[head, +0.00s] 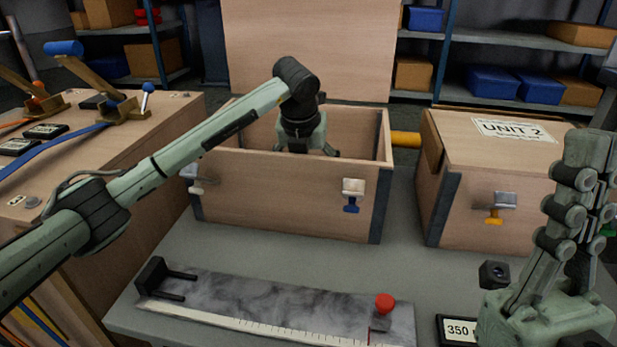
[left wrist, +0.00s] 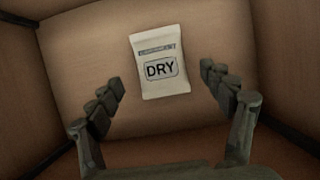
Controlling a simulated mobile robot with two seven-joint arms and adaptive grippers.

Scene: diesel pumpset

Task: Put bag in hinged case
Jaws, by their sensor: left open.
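The hinged case (head: 285,195) is a wooden box with its lid (head: 310,50) standing open at the back. My left arm reaches over its front wall, and my left gripper (head: 306,148) is down inside it; the front wall hides the fingertips. In the left wrist view, a small white bag (left wrist: 160,62) marked DRY lies flat on the case floor (left wrist: 75,50). My left gripper (left wrist: 165,95) is open and empty there, its fingers apart on either side, nearer than the bag. My right gripper (head: 585,210) is at the right edge, with its fingers upward; its opening is unclear.
A closed wooden case labelled UNIT 2 (head: 490,170) stands to the right. A measuring board (head: 275,305) with a red knob (head: 385,303) lies in front. A wooden bench (head: 120,150) with levers is at left. Shelves (head: 500,40) stand behind. Grey tabletop shows between case and board.

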